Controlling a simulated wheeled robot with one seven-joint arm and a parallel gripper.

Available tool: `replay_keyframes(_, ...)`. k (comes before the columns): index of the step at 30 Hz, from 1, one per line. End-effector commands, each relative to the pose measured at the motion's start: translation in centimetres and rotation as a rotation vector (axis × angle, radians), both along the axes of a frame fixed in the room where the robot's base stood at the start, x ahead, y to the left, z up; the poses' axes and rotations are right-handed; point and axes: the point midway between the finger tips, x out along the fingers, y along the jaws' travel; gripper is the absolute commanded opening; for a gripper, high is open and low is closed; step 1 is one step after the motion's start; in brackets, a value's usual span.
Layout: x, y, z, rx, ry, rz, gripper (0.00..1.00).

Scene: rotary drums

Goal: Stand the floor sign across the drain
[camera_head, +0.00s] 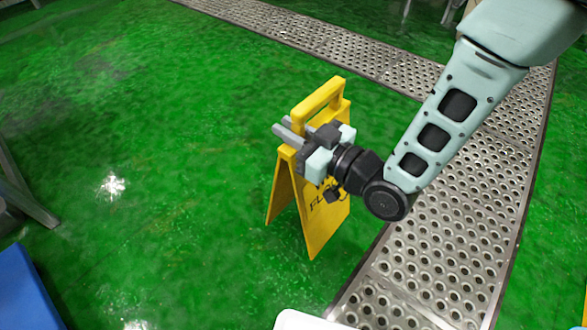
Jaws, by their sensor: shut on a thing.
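The yellow floor sign (318,228) is an A-frame with a handle loop at its top and dark lettering on its face. It stands upright with its legs spread, over the green floor left of the drain. My gripper (283,131) is at the sign's upper part, just below the handle, and is shut on the sign. My gripper hides part of the sign's face. The drain (440,240) is a metal grating with round holes. Whether the sign's feet touch the floor is hard to tell.
The drain runs along the right side and bends to another strip (300,30) across the back. Green floor is clear to the left. A blue object (25,290) and a grey metal leg (28,195) are at the left edge. A white edge (305,320) shows at the bottom.

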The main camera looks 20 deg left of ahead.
Motion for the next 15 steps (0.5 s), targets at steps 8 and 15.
replay_keyframes(8,0.0,0.1,-3.1,0.003,-0.002,0.000,0.00)
replay_keyframes(15,0.0,0.1,-6.1,0.004,-0.004,0.000,0.00)
